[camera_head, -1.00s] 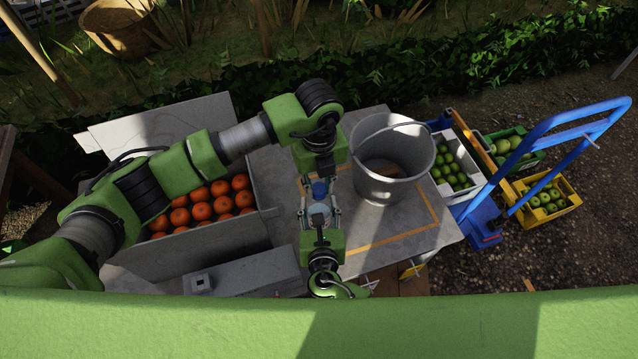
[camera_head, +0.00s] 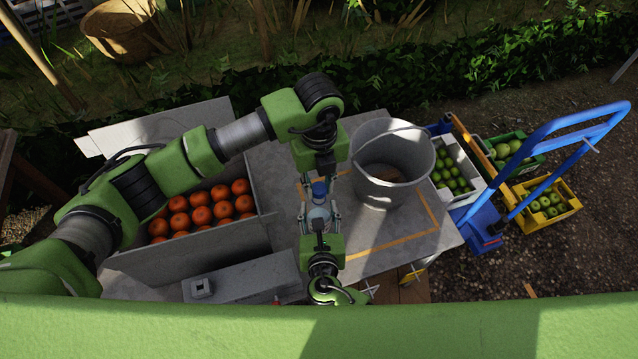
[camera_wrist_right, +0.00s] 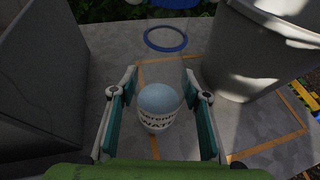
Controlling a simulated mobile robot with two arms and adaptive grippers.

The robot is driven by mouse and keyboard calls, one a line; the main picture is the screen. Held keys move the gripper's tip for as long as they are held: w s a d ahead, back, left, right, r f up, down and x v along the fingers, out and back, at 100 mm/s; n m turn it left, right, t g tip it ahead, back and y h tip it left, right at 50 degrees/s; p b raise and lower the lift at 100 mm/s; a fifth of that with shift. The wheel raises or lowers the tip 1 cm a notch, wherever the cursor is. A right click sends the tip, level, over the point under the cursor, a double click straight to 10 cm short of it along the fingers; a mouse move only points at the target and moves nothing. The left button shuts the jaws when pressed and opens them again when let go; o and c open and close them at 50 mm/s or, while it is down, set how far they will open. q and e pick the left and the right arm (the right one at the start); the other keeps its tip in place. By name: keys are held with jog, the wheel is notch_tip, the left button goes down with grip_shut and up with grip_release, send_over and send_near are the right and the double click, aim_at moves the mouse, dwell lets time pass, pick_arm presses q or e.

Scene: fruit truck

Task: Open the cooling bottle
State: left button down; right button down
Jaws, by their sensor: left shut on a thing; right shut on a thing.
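The cooling bottle (camera_head: 318,213) is clear with a blue cap (camera_head: 319,188) and stands over the grey table between my two grippers. In the right wrist view its pale lettered part (camera_wrist_right: 158,108) sits between my fingers, with a blue ring (camera_wrist_right: 165,40) beyond it. My right gripper (camera_head: 319,218) is shut on the bottle's body from the near side, one finger on each side. My left gripper (camera_head: 320,178) reaches in from the far side and is shut at the blue cap; its fingertips are mostly hidden by its own body.
A metal bucket (camera_head: 360,182) stands right of the bottle, close to my left gripper. A grey crate (camera_head: 190,257) of oranges is on the left. A grey box (camera_head: 245,282) lies near the front. Fruit crates and a blue hand truck (camera_head: 570,118) are at the right. Table right of my right gripper is free.

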aim_at(319, 188)
pick_arm(q)
jog(key=shift+r, duration=2)
pick_arm(e)
jog(key=shift+s+f, duration=0.1)
jog(key=c, duration=1.1)
grip_release()
jog(key=v, duration=1.2)
